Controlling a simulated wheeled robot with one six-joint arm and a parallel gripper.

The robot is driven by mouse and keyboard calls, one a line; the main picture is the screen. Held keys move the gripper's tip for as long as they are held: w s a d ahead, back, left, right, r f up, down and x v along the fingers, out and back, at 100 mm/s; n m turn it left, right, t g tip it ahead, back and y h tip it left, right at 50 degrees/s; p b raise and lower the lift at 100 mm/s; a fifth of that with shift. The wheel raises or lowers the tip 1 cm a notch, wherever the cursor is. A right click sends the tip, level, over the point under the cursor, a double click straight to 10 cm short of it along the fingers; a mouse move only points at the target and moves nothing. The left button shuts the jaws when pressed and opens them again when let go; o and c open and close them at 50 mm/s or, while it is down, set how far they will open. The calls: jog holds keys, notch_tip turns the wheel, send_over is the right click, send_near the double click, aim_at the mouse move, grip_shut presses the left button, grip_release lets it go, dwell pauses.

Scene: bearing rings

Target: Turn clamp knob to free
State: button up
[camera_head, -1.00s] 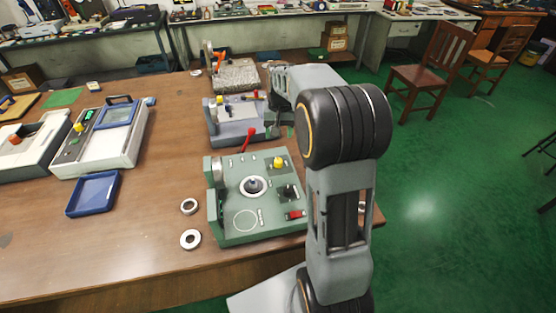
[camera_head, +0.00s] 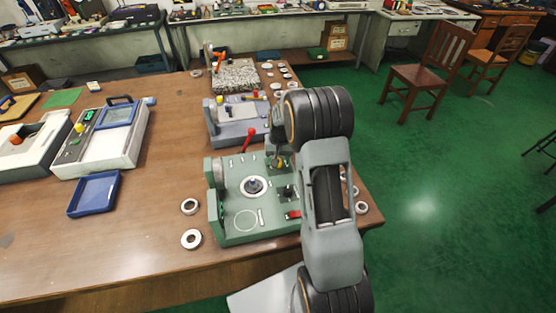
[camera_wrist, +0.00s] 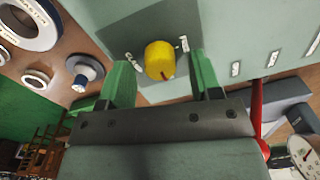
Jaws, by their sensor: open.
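The clamp knob (camera_wrist: 160,60) is a round yellow knob with a dark pointer mark, on the green machine's top panel (camera_wrist: 222,32). Labels sit on both sides of it; one begins with "CLA". In the wrist view my gripper (camera_wrist: 163,78) is open, with one green finger on each side of the knob and a visible gap; I cannot tell if either finger touches it. In the head view the green machine (camera_head: 237,222) stands at the table's front, and my gripper (camera_head: 279,161) is over its back right corner, largely covering the knob.
A red-tipped lever (camera_head: 249,134) rises at the machine's back edge. A grey machine (camera_head: 228,130) stands behind it. Loose metal rings (camera_head: 191,239) lie to the left, and others to the right. A blue tray (camera_head: 94,194) lies further left.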

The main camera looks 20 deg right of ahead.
jog(key=shift+f, duration=0.5)
jog(key=shift+c, duration=0.2)
jog(key=c, duration=0.9)
